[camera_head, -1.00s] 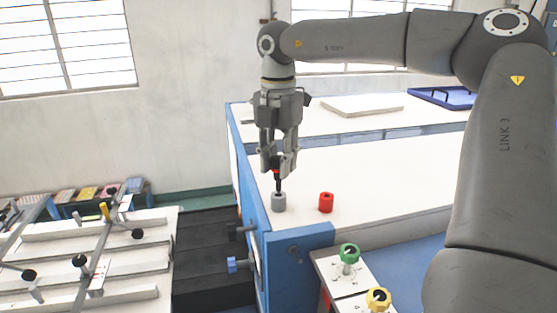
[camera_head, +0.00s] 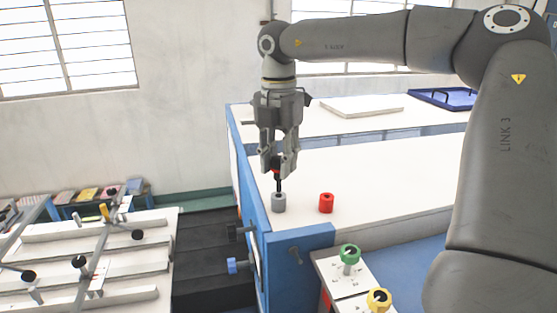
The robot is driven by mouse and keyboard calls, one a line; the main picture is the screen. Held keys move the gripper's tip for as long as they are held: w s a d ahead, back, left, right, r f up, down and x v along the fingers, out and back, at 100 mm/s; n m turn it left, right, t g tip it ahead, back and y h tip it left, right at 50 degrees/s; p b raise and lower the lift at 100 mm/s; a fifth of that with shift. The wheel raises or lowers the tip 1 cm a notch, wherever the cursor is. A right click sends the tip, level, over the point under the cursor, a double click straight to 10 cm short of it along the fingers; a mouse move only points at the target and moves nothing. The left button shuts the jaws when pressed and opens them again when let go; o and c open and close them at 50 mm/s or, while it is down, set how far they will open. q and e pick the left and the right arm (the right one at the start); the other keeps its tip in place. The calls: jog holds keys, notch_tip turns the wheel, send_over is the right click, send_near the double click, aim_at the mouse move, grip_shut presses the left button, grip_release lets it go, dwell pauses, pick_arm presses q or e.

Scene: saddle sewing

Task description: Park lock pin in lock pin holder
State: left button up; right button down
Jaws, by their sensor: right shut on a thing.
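My right gripper (camera_head: 278,168) points straight down over the white tabletop of the blue bench. It is shut on the lock pin (camera_head: 279,185), a dark upright pin with a little red near the fingertips. The pin's lower end meets the top of a small grey cylindrical holder (camera_head: 279,203). I cannot tell how deep the pin sits in it. A red cylindrical holder (camera_head: 326,203) stands just to the right, with nothing in it that I can see. My left gripper is not in view.
The bench (camera_head: 380,180) is clear around the holders. A green knob (camera_head: 349,253) and a yellow knob (camera_head: 378,299) stand on a plate at the front. A blue tray (camera_head: 443,98) and a white slab (camera_head: 361,105) lie at the back. A clamp rack (camera_head: 90,262) stands at left.

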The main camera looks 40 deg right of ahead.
jog(key=shift+f+b, duration=1.75)
jog(key=shift+f, duration=0.35)
dwell(0.3)
jog(key=c, duration=1)
grip_release()
jog(key=shift+c, duration=0.2)
notch_tip(320, 180, up, 12)
jog(key=shift+r, duration=0.1)
